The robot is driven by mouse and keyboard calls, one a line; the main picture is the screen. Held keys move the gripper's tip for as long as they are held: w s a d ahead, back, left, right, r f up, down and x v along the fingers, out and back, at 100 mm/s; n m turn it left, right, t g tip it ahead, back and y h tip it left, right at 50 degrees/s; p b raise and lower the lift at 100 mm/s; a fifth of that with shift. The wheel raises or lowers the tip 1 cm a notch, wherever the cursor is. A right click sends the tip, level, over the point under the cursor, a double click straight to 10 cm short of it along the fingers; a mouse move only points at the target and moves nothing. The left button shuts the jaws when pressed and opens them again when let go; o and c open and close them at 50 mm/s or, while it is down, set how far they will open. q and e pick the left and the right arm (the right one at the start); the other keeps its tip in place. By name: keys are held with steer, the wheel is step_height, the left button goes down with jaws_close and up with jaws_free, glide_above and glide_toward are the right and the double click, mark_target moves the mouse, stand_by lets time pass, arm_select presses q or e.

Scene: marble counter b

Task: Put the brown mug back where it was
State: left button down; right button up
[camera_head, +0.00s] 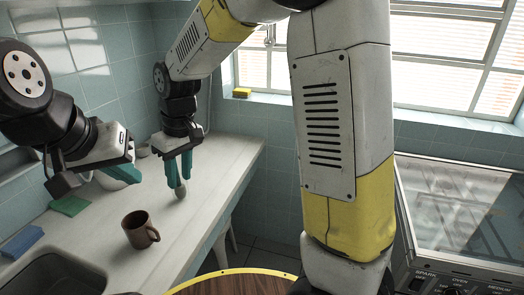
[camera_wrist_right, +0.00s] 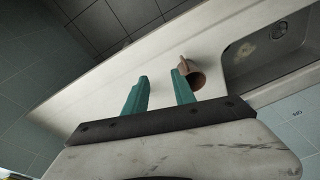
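The brown mug (camera_head: 140,232) stands upright on the marble counter (camera_head: 190,225), its handle toward the right. It also shows in the right wrist view (camera_wrist_right: 197,80), beyond and just right of the right-hand finger, not between the fingers. My right gripper (camera_head: 180,186) points down over the counter, behind and right of the mug. Its teal fingers are apart with no mug between them, as the right wrist view (camera_wrist_right: 159,77) shows. A small grey-olive thing shows at its fingertips; I cannot tell what it is. My left gripper (camera_head: 128,162) is above the counter's back left, its fingers overlapping.
A sink (camera_head: 55,278) is at the front left, with a blue sponge (camera_head: 22,242) beside it. A green cloth or sponge (camera_head: 70,205) lies behind the mug. A whitish pot (camera_head: 124,174) is partly hidden by my left gripper. A stove (camera_head: 465,215) stands right.

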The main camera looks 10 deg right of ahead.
steer(key=s+d+r+m+t, duration=0.1)
steer(key=s+d+r+m, duration=0.1)
steer(key=d, duration=0.5)
steer(key=s+d+r+m+t, duration=0.2)
steer(key=s+d+r+m, duration=0.1)
steer(key=s+d+r, duration=0.2)
steer(key=s+d+r+m+t, duration=0.2)
steer(key=s+d, duration=0.4)
steer(key=d, duration=0.4)
steer(key=shift+r+m, duration=0.6)
steer(key=shift+r, duration=0.1)
